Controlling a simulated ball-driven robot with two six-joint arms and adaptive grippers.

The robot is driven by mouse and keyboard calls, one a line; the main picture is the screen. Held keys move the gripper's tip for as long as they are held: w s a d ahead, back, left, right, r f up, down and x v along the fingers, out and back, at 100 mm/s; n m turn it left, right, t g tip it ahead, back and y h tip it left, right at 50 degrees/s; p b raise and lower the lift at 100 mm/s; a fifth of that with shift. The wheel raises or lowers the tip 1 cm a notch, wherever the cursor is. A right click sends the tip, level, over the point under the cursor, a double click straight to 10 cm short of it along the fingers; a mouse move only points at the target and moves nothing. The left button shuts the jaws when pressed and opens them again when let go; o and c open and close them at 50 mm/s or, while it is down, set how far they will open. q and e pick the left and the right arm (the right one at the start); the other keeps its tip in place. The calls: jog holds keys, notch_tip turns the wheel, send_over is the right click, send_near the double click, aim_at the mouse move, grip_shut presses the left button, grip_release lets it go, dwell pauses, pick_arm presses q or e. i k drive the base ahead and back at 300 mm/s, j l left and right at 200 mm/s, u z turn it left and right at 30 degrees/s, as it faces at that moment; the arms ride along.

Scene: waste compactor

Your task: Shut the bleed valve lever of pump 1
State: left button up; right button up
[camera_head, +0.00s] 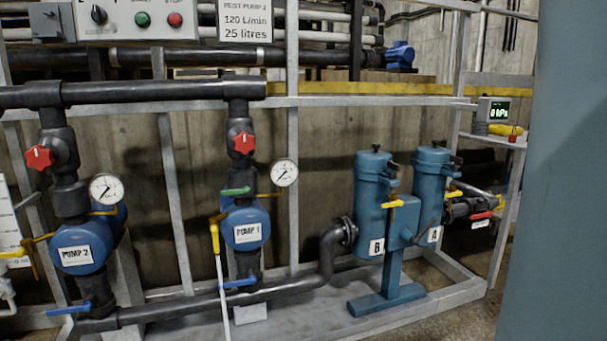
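Pump 1 (248,234) is a blue round pump, labelled PUMP 1, at the picture's centre-left. A yellow lever (214,236) stands upright at its left side, with a thin white tube (223,295) running down below it. I cannot tell for sure that this is the bleed valve lever. A green lever (236,191) lies level above the pump, and a blue lever (238,284) lies nearly level below it. Neither of my grippers is in view.
Pump 2 (78,248) stands at the left with similar levers. A pressure gauge (284,173) sits right of pump 1. Blue filter canisters (371,205) stand farther right. Grey frame posts (293,215) and black pipes surround pump 1. A large blue-grey surface blocks the right edge.

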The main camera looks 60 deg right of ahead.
aim_at(214, 230)
jog(key=z, duration=1.75)
